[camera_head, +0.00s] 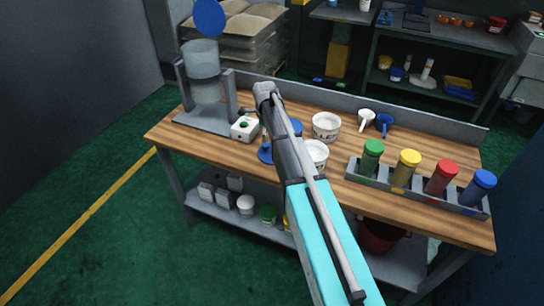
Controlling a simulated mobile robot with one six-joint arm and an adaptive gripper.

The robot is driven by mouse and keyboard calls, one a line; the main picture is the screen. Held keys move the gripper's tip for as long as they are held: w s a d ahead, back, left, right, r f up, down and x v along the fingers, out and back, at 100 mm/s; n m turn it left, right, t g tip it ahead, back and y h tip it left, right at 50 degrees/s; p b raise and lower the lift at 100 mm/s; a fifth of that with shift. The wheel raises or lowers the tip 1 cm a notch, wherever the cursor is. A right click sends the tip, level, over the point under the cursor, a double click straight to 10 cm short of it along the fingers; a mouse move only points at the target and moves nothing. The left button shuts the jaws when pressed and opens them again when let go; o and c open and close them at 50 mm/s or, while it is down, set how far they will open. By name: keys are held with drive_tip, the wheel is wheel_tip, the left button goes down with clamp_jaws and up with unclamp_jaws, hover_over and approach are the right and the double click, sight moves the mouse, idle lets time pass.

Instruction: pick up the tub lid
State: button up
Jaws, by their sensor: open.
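A blue disc (264,155), which looks like a lid, lies on the wooden bench just left of my arm. My arm covers part of it. Another blue piece (298,127) shows just right of the arm; I cannot tell whether it is a lid. Two white tubs stand right of the arm: one farther back (326,126), one nearer (316,153) and partly covered by the arm. My arm reaches up over the middle of the bench. Its jaws cannot be made out behind the links, so I cannot tell their distance from the disc.
A rack (415,184) of colored-cap jars fills the front right. White (366,116) and blue (384,122) scoops lie behind it.

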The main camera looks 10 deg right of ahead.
sight(266, 145)
drive_tip(key=shift+f+b, duration=0.5)
drive_tip(key=shift+f, duration=0.3)
drive_tip(key=shift+w+d+f+b, duration=0.1)
drive_tip(key=shift+f+b, duration=1.2)
drive_tip(key=shift+w+f+b, duration=0.1)
drive_tip(key=shift+f+b, duration=1.2)
drive_tip(key=shift+c, duration=0.2)
drive_tip(key=c, duration=0.9)
